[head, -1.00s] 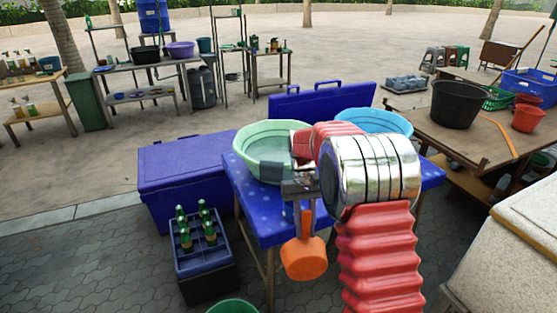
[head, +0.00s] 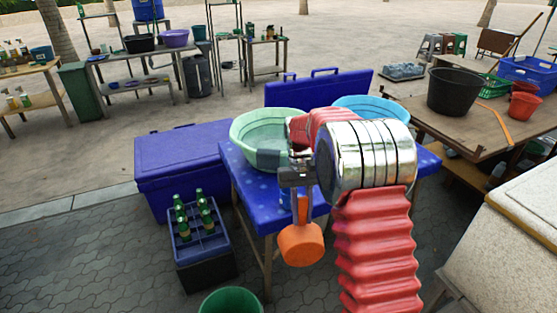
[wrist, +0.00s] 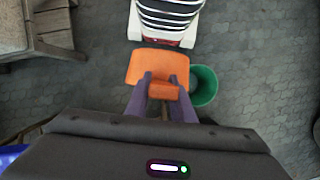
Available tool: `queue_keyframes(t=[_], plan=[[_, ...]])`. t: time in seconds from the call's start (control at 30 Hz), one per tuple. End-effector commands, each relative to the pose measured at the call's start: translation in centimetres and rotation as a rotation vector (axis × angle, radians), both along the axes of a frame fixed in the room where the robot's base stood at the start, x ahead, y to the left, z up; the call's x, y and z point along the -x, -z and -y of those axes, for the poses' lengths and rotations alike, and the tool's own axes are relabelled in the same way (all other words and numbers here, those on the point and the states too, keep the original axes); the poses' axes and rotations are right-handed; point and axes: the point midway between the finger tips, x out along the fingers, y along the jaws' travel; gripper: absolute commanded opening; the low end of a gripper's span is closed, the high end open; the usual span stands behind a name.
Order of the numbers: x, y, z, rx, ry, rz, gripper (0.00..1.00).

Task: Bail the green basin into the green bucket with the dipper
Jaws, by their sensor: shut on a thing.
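My gripper (head: 294,190) points down in front of the blue table and is shut on the orange dipper (head: 301,244), which hangs below the fingers. In the wrist view the dipper (wrist: 146,66) sits at the fingertips; whether it holds water cannot be seen. The light green basin (head: 243,133) stands on the table behind my gripper, with water showing in it; my arm hides its right part. The green bucket (head: 231,302) stands on the ground to the lower left of the dipper, cut off by the frame edge. In the wrist view the bucket (wrist: 208,88) is right of the dipper.
A light blue basin (head: 377,105) is on the blue table (head: 240,178), behind my arm. A crate of green bottles (head: 205,250) stands left of the table, near a blue cooler box (head: 180,165). A wooden table (head: 440,128) with a black tub (head: 456,92) is at right.

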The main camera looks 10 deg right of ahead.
Motion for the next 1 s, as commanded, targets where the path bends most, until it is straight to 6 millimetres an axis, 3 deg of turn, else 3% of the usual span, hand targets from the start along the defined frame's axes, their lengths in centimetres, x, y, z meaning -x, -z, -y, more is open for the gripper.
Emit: queue_keyframes(t=[0.27, 0.7, 0.83, 1.0], plan=[[-2.6, -3.3, -0.3, 0.001, 0.070, 0.007, 0.00], [-7.0, -13.3, -1.2, -0.001, 0.250, 0.006, 0.00], [-7.4, -15.3, -1.3, 0.000, 0.281, 0.004, 0.00], [-7.4, -16.1, -1.4, 0.000, 0.295, 0.000, 0.00]])
